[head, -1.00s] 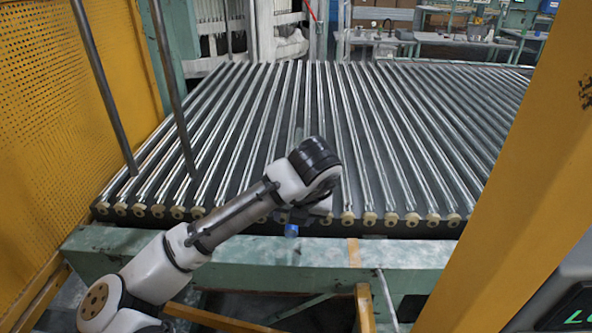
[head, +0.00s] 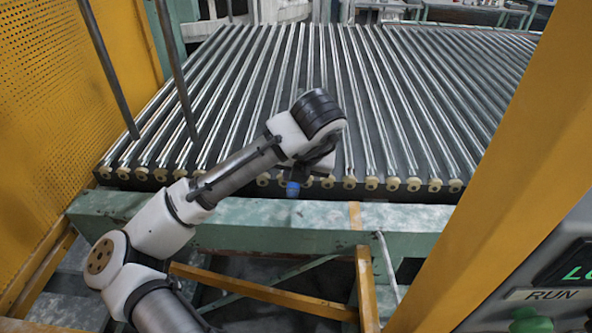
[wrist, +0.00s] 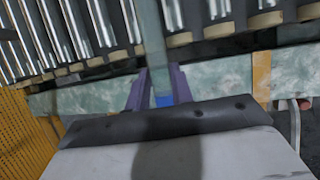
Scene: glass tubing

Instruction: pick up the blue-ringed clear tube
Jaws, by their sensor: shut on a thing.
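The blue-ringed clear tube shows in the wrist view as a pale, see-through length (wrist: 152,35) running up from between the fingers, with its blue ring (wrist: 164,101) close to the palm. My gripper (wrist: 160,74) is shut on the tube, one purple finger on each side. In the head view the blue part (head: 292,189) shows just below my wrist, in front of the roller bed's near edge. The rest of the tube is hidden behind my wrist there, and my gripper is mostly hidden too.
A bed of metal rollers (head: 390,110) lies beyond my arm, with a green beam (head: 240,225) along its front. Two upright metal rods (head: 172,65) stand at left by a yellow perforated panel (head: 55,110). A yellow post (head: 510,190) and control box (head: 560,270) are at right.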

